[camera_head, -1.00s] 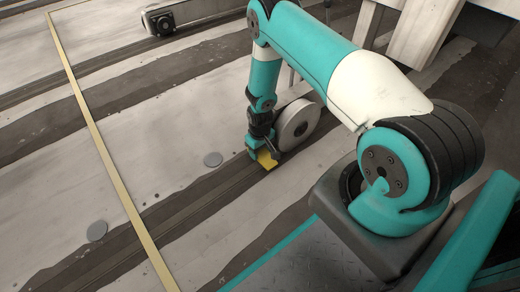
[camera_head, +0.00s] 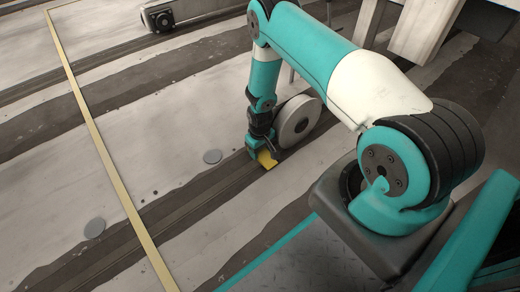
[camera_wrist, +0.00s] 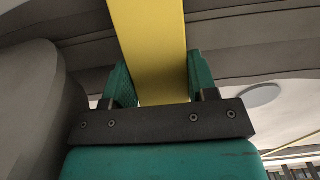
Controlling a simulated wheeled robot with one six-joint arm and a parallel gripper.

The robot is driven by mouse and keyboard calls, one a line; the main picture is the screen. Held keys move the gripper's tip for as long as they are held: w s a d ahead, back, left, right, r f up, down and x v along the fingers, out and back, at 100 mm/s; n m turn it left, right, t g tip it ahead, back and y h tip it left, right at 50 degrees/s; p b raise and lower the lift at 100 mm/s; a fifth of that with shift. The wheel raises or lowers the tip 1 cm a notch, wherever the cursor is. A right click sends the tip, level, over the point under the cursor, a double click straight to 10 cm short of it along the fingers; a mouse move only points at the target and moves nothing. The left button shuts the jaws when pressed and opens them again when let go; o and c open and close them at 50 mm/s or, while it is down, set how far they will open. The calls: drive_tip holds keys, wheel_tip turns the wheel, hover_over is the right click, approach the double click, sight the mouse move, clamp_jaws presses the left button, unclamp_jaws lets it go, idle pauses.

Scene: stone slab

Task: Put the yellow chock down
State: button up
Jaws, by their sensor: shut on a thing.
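The yellow chock (camera_head: 267,160) is between the fingers of my gripper (camera_head: 260,152), low beside a grey wheel (camera_head: 298,122). In the wrist view the yellow chock (camera_wrist: 152,45) runs up from between the two teal fingers of my gripper (camera_wrist: 160,85), which are shut on its sides. In the head view the chock is close to the dark grooved strip of the floor. I cannot tell whether its underside touches the floor. Part of it is hidden by the gripper.
The wheel stands just right of my gripper; its grey curved side (camera_wrist: 30,100) also fills the left of the wrist view. A yellow line (camera_head: 105,150) crosses the slab. The floor left of the gripper is otherwise clear.

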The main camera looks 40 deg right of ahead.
drive_tip(key=shift+f, duration=0.4)
drive_tip(key=o, duration=1.1)
drive_tip(key=shift+r, duration=0.1)
wheel_tip(320, 180, up, 17)
drive_tip(key=p, duration=1)
drive_tip(key=a+r+n+y+p, duration=0.15)
drive_tip(key=a+r, duration=0.25)
drive_tip(key=r, duration=0.6)
drive_tip(key=s+a+r+p, duration=0.15)
drive_tip(key=a+r, duration=0.35)
drive_tip(key=r, duration=0.5)
drive_tip(key=a+r+n+y+p, duration=0.15)
drive_tip(key=a+r, duration=0.25)
drive_tip(key=r, duration=0.6)
drive_tip(key=s+a+r+n+y+p, duration=0.1)
drive_tip(key=s+a+r+n+p, duration=0.3)
drive_tip(key=s+r, duration=0.7)
drive_tip(key=s+a+r+p, duration=0.2)
drive_tip(key=s+a+r, duration=0.3)
drive_tip(key=s+r, duration=0.6)
wheel_tip(320, 180, up, 38)
drive_tip(key=p, duration=3.7)
drive_tip(key=shift+s+a+f, duration=0.1)
drive_tip(key=shift+a+f, duration=0.05)
